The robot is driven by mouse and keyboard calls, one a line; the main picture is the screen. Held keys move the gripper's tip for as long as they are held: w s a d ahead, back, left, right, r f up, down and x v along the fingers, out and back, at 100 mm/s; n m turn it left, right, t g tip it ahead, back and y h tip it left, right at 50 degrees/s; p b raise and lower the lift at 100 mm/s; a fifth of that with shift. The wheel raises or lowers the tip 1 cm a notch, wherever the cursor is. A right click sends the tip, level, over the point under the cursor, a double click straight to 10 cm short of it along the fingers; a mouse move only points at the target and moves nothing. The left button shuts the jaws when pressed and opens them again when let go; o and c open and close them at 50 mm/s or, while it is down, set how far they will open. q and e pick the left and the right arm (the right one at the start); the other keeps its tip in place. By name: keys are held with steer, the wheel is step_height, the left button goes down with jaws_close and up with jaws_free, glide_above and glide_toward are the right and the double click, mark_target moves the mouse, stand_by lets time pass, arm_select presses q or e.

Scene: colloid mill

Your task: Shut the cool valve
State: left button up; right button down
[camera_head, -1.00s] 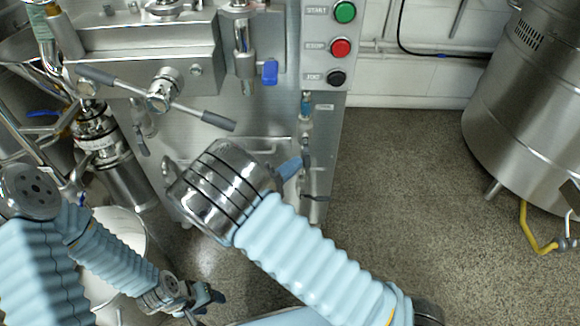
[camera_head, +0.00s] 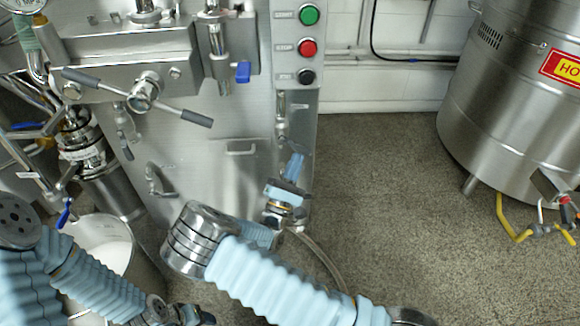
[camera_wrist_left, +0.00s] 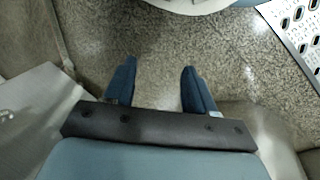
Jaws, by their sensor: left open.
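No label marks the cool valve, so I cannot tell for sure which fitting it is. A small metal fitting (camera_head: 281,118) sits on the machine's right column, under the buttons. My right gripper (camera_head: 294,167) points up in front of the lower column, just below that fitting and apart from it in the picture. Its fingers overlap, so their opening is unclear. A blue-handled valve (camera_head: 243,72) hangs higher on the machine front, and a blue lever (camera_head: 64,215) is at the lower left. My left gripper (camera_wrist_left: 157,88) is open and empty above the speckled floor.
Start, stop and jog buttons (camera_head: 308,47) are on the column. A grey-handled crossbar (camera_head: 143,92) sticks out at upper left. A white bucket (camera_head: 108,240) stands below it. A steel tank (camera_head: 510,105) with yellow-handled pipes is at right; the floor between is clear.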

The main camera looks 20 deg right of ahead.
mark_target(308, 155)
steer(key=shift+d+r+n+t+p, duration=0.3)
steer(key=shift+r+n+t, duration=0.1)
steer(key=shift+n+t, duration=0.15)
arm_select(q)
steer(key=shift+s+d+r+p, duration=0.1)
steer(key=shift+d+r+p, duration=0.2)
steer(key=shift+r+p, duration=0.4)
steer(key=shift+s+d+r+p, duration=0.15)
steer(key=shift+d+r+p, duration=0.15)
steer(key=shift+r+p, duration=0.4)
steer(key=shift+s+d+r+p, duration=0.1)
steer(key=shift+d+r+p, duration=0.3)
steer(key=shift+r, duration=0.55)
arm_select(e)
steer(key=shift+s+d+r, duration=0.2)
steer(key=shift+d+r, duration=0.35)
steer(key=shift+d, duration=0.05)
steer(key=shift+s+d+r, duration=0.2)
steer(key=shift+d+r, duration=0.3)
steer(key=shift+d, duration=0.05)
steer(key=shift+d+r, duration=0.1)
